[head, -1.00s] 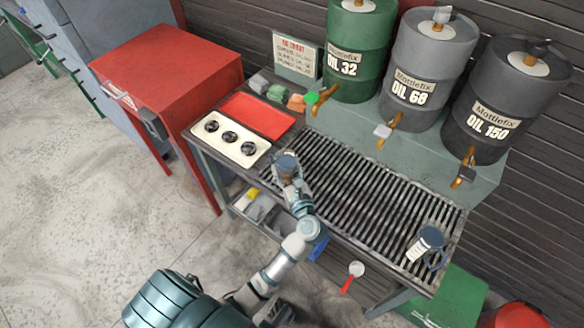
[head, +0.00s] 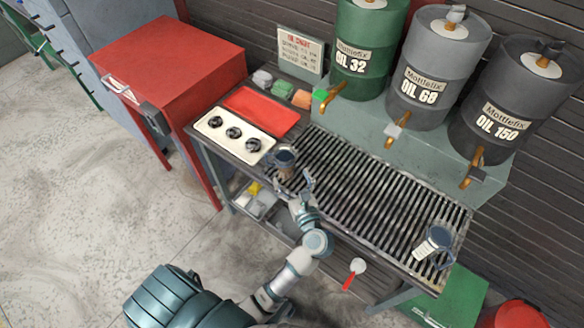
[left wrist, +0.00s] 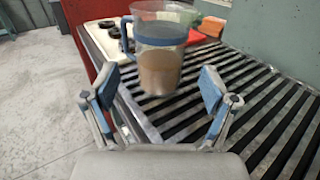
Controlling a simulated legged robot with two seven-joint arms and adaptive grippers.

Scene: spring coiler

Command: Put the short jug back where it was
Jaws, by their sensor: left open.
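A clear jug (head: 285,154) with a blue band and brown contents stands upright at the left end of the slatted rack (head: 375,200). It also shows in the left wrist view (left wrist: 160,62), handle to the left. My left gripper (head: 297,186) is open and empty, just in front of this jug. In the left wrist view its fingers (left wrist: 156,86) are spread with the jug beyond them, apart from it. A second jug (head: 433,242) with a white label stands at the rack's right end. My right gripper is not in view.
A cream panel with three dark round items (head: 233,133) and a red tray (head: 262,110) lie left of the rack. Oil drums (head: 417,70) with taps stand behind it. A red cabinet (head: 170,60) stands at left. The rack's middle is clear.

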